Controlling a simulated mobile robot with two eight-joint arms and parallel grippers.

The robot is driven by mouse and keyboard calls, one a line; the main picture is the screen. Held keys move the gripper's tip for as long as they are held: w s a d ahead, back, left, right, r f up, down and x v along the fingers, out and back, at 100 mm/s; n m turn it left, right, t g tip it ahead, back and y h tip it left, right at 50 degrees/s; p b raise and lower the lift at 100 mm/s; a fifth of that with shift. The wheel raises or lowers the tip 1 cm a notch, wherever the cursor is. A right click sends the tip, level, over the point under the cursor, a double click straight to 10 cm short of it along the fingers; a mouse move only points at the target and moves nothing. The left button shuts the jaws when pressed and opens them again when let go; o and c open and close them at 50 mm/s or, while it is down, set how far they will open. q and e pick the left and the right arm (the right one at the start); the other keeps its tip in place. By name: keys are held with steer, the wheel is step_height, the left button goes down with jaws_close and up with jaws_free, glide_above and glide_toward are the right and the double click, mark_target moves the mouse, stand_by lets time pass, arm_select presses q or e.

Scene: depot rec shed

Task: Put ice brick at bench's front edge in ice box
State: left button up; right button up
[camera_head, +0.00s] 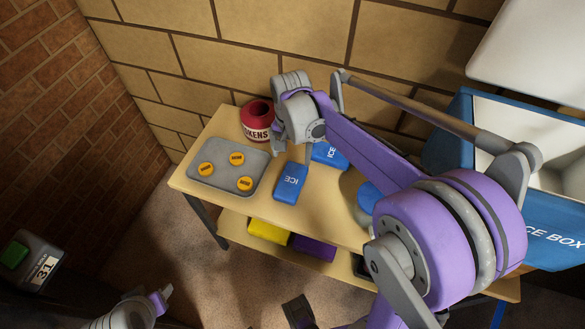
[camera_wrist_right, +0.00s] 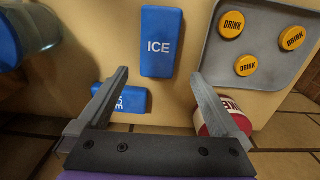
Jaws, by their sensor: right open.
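The ice brick at the bench's front edge (camera_head: 290,182) is blue, lies flat and is marked ICE; it also shows in the right wrist view (camera_wrist_right: 161,40). My right gripper (camera_head: 291,143) is open and empty above the bench, just behind this brick; in the wrist view the brick lies just beyond the gap between its fingertips (camera_wrist_right: 158,76). A second blue ice brick (camera_head: 329,155) lies farther back, partly hidden by my right arm. The ice box (camera_head: 545,238) stands at the right, blue outside and white inside, with its lid up. My right arm hides part of it.
A grey tray (camera_head: 227,186) with three orange DRINK tokens lies left of the front brick. A red TOKENS pot (camera_head: 257,118) stands at the back. A blue-and-grey container (camera_head: 368,197) is partly behind my arm. Yellow (camera_head: 268,231) and purple (camera_head: 313,247) things lie on the lower shelf.

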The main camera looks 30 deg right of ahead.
glide_above(292, 178)
step_height(292, 178, down, 4)
steer(key=shift+a+f+b, duration=0.15)
steer(key=shift+f+b, duration=0.1)
steer(key=shift+b, duration=0.05)
steer(key=shift+f, duration=3)
steer(key=shift+r, duration=0.1)
jaws_close()
